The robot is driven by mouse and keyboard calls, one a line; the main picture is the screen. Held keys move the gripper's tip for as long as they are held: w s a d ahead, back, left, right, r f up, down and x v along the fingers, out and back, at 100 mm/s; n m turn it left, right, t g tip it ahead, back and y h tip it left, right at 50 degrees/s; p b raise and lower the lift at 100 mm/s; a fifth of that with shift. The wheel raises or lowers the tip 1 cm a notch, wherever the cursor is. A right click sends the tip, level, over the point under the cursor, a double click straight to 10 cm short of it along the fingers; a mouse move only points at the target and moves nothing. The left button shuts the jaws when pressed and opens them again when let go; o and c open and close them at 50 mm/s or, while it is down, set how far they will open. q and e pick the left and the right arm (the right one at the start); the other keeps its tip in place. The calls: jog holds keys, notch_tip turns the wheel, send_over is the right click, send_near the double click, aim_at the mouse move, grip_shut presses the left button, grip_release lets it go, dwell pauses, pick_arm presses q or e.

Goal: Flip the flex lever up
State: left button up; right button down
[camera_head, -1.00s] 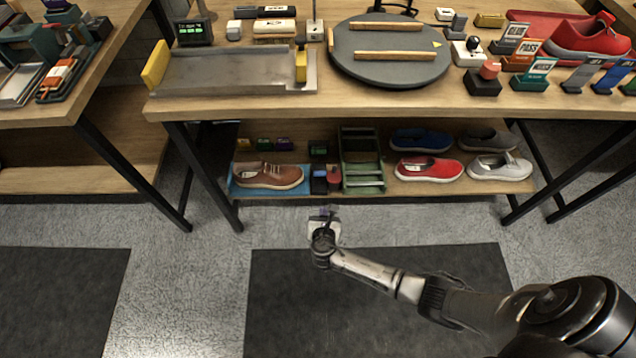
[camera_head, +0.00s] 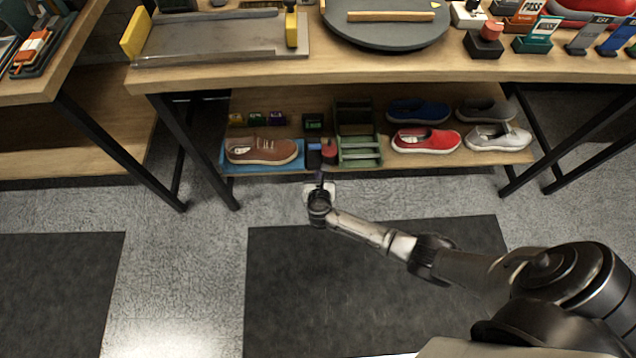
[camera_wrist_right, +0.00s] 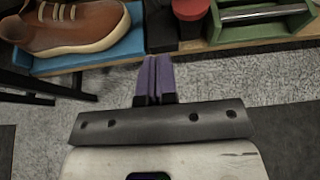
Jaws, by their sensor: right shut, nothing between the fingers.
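My right gripper (camera_head: 320,178) is in front of the lower shelf's front edge, below the bench top. Its purple fingers are together and empty in the right wrist view (camera_wrist_right: 155,80). They point toward the gap beside the brown shoe. Lever-like tilted pieces stand at the right end of the bench top in the head view, one grey (camera_head: 589,36) and one blue (camera_head: 617,38). Their small labels are not clear enough to tell which is the flex lever. My right gripper is far to the left of and below them. My left gripper is not in view.
The lower shelf holds a brown shoe (camera_head: 262,150) on a blue mat, a red-topped container (camera_head: 329,152), a green rack (camera_head: 357,135) and several other shoes. A round grey turntable (camera_head: 390,34) sits on the bench. The bench's front edge overhangs the shelf.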

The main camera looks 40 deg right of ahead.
aim_at(314, 146)
jog(key=w+d+b, duration=0.4)
jog(key=w+d, duration=0.1)
jog(key=w, duration=0.1)
jog(key=shift+w+d+f, duration=0.15)
jog(key=shift+w+f, duration=0.15)
jog(key=shift+w, duration=0.1)
